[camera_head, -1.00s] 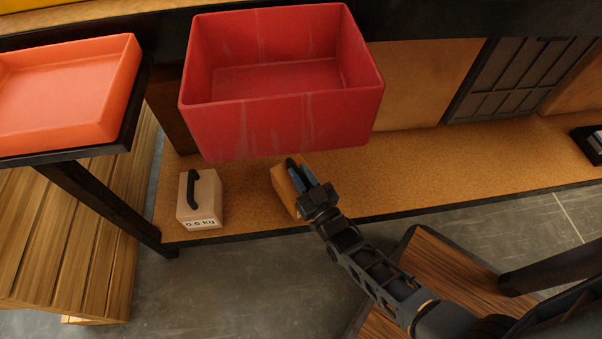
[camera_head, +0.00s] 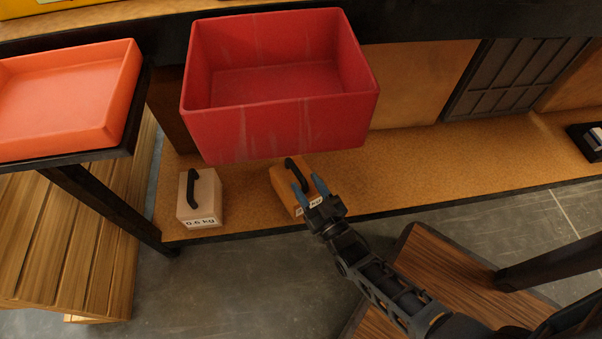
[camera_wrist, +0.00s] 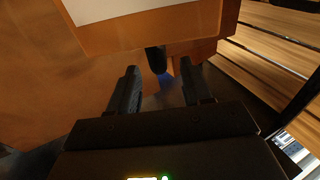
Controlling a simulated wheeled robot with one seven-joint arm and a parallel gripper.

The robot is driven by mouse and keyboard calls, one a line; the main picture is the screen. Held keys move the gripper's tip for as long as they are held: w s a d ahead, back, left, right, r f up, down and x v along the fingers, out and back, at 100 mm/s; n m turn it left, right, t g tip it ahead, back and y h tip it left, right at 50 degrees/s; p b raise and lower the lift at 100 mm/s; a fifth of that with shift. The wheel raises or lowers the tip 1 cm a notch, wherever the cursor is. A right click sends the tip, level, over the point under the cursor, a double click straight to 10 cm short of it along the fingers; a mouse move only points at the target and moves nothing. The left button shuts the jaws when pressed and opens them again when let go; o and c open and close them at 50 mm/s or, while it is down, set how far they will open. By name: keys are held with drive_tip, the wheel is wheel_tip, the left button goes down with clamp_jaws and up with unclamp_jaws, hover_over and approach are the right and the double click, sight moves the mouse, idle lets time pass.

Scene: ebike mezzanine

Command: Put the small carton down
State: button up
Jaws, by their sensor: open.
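The small carton (camera_head: 284,187) is an orange-brown box with a black handle on top and a white label on its front. It stands on the lower tan shelf, below the red bin, in the head view. My gripper (camera_head: 308,186) is open and empty at the carton's near right side, its blue-tipped fingers apart. In the wrist view the carton (camera_wrist: 165,45) fills the top, beyond the fingertips of my gripper (camera_wrist: 158,77). A black piece, perhaps the handle, shows between the fingers. Whether a finger touches the carton I cannot tell.
A paler box (camera_head: 200,195) labelled 0.6 kg stands to the left on the same shelf (camera_head: 430,165). The red bin (camera_head: 285,130) hangs over the shelf's back. An orange tray (camera_head: 65,100) is at left. The shelf to the right is mostly clear.

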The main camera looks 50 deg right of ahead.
drive_tip(key=r+v, duration=0.1)
drive_tip(key=v, duration=0.7)
drive_tip(key=s+a+r+n+y, duration=0.2)
drive_tip(key=s+a+r+y, duration=0.2)
drive_tip(key=s+a+r, duration=0.45)
drive_tip(key=s+r+n+g+y, duration=0.1)
drive_tip(key=s+r+y, duration=0.1)
drive_tip(key=r, duration=0.8)
drive_tip(key=s+r+n+g+y, duration=0.1)
drive_tip(key=s+r, duration=0.3)
drive_tip(key=r, duration=0.6)
drive_tip(key=shift+r+n+g+y+p, duration=0.3)
drive_tip(key=shift+r+n+y+p, duration=0.1)
drive_tip(key=shift+p, duration=0.05)
